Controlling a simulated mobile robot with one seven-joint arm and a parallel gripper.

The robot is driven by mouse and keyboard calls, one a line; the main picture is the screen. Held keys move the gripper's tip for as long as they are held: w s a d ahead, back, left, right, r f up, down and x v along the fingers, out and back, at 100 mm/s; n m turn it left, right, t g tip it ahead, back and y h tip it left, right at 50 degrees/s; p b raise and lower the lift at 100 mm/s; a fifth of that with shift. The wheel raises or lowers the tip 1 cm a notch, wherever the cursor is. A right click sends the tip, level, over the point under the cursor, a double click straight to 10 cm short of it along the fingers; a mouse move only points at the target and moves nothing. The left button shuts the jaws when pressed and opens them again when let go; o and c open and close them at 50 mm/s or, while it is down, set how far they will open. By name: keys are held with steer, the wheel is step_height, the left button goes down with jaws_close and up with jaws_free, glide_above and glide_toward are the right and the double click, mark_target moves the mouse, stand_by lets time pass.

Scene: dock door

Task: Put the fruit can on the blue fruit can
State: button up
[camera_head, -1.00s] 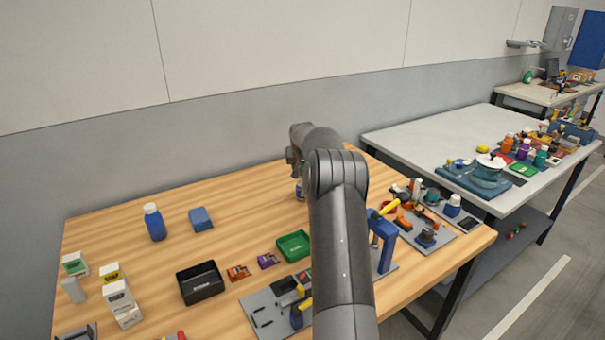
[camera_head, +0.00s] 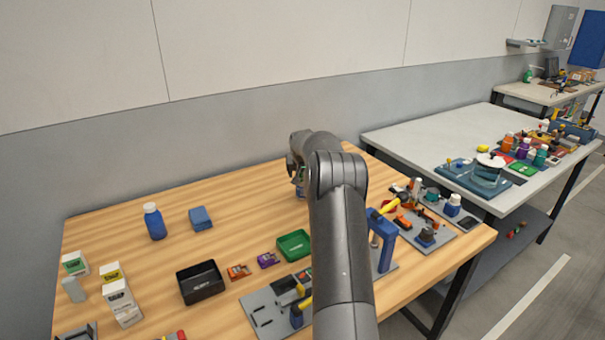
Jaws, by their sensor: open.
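No other can shows clearly. The far end of my arm is bent over and down close to this thing. My gripper's fingers are hidden behind the arm, so their distance from the can does not show.
The wooden table (camera_head: 110,237) carries a blue bottle (camera_head: 155,223), a blue box (camera_head: 201,218), a black bin (camera_head: 200,284), a green tray (camera_head: 294,245) and a blue clamp stand (camera_head: 384,240). White cartons (camera_head: 120,298) stand at left. The table's back left is mostly clear.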

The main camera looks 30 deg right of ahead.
steer(key=shift+r, duration=0.1)
steer(key=shift+r, duration=0.25)
steer(key=v, duration=1.2)
steer(key=s+a+r+n, duration=0.1)
steer(key=s+a+r, duration=0.3)
steer(key=s+a, duration=0.35)
steer(key=s+a+r+n+y, duration=0.1)
steer(key=s+a+r, duration=0.3)
steer(key=s+a, duration=0.3)
steer(key=s+a+r+n, duration=0.1)
steer(key=s+a+r, duration=0.35)
steer(key=a, duration=0.45)
steer(key=s+a+f+n, duration=0.1)
steer(key=s+a+f, duration=0.1)
steer(key=s, duration=0.6)
steer(key=s+a+f+n+y, duration=0.1)
steer(key=s+a+f, duration=0.2)
steer(key=s, duration=0.6)
steer(key=s+a+f+n+y, duration=0.1)
steer(key=s+a+f, duration=0.1)
steer(key=s+a, duration=0.4)
steer(key=s, duration=0.3)
steer(key=shift+s+f, duration=0.2)
steer(key=shift+f, duration=0.2)
